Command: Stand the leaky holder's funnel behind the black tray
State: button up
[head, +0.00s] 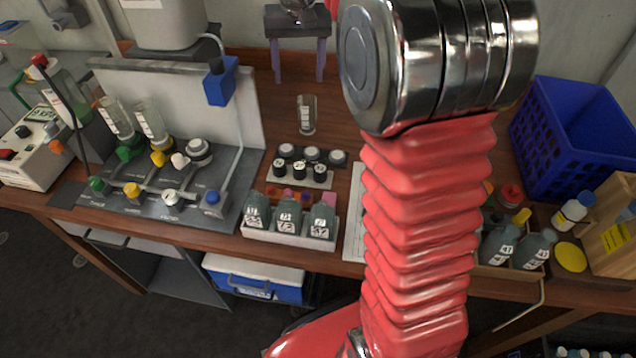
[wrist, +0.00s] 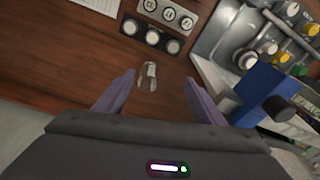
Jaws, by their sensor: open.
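A clear funnel with white markings (head: 307,114) stands upright on the wooden bench, just behind the black tray (head: 327,161) of pale round pieces. The wrist view shows the funnel (wrist: 148,76) near the black tray (wrist: 141,34). My gripper (head: 298,80) is open and empty, behind and apart from the funnel. In the wrist view its purple fingertips (wrist: 160,78) are spread, with the funnel between their lines, closer to the left one. Two similar funnels (head: 151,120) stand on the grey manifold; a holder (head: 198,150) at its right bears none. Which holder leaks, I cannot tell.
A blue box (head: 220,82) on the manifold's white back panel is close to the right finger in the wrist view (wrist: 266,92). A pale rack of black-capped pieces (head: 318,178) and a bottle crate (head: 290,238) lie in front. A blue basket (head: 570,135) stands right.

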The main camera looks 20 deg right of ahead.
jog(key=s+a+f+n+t, duration=0.1)
jog(key=s+a, duration=0.1)
jog(key=s, duration=0.8)
jog(key=s+a+f+n+t, duration=0.1)
jog(key=s+a, duration=0.2)
jog(key=s, duration=0.6)
jog(key=s+a+f+n+t, duration=0.1)
jog(key=s+a+t, duration=0.1)
jog(key=s, duration=0.8)
jog(key=shift+s+a+f+n, duration=0.15)
jog(key=shift+s+a+n, duration=0.2)
jog(key=shift+a, duration=0.3)
